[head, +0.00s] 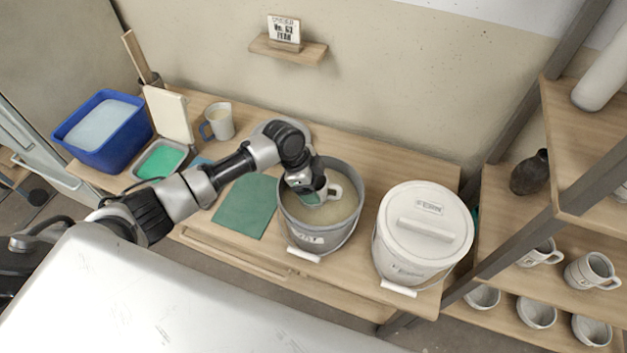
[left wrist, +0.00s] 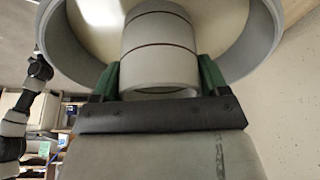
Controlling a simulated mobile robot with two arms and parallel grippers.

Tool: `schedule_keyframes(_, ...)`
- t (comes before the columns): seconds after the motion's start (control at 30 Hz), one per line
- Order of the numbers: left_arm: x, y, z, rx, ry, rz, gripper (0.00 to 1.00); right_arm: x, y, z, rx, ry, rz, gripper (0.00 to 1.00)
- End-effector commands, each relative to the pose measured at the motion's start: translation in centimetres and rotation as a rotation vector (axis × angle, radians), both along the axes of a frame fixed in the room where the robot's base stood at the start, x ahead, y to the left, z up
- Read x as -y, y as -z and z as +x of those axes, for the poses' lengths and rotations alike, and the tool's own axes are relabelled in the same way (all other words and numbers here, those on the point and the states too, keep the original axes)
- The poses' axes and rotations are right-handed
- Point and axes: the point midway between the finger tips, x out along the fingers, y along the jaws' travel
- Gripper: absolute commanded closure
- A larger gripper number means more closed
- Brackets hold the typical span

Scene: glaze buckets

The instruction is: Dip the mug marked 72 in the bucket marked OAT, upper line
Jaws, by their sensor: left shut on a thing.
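A grey bucket (head: 302,236) stands on the table, open, with beige glaze (head: 343,209) inside; the lettering on its front is partly readable as OAT. The mug's number is not visible. I cannot tell whether it touches the glaze. My right gripper is not in view.
A lidded white bucket (head: 423,237) stands right of the grey one. A blue tub (head: 103,130), a green tray (head: 160,160), another mug (head: 219,121) and a green cloth (head: 246,207) are at left. Shelves with several mugs (head: 592,270) stand at right.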

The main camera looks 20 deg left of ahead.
Motion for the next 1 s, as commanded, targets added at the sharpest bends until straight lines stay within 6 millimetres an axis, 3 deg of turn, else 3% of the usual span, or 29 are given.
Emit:
schedule_keyframes(0.17, 0.0, 1.9, 0.0, 0.000, 0.000, -0.001, 0.58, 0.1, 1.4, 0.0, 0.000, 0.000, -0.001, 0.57)
schedule_keyframes(0.7, 0.0, 4.4, 0.0, 0.001, 0.000, -0.001, 0.58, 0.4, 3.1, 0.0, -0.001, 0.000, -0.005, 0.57)
schedule_keyframes(1.0, 0.0, 4.5, 0.0, 0.001, 0.001, -0.001, 0.58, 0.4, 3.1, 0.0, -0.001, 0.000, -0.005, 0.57)
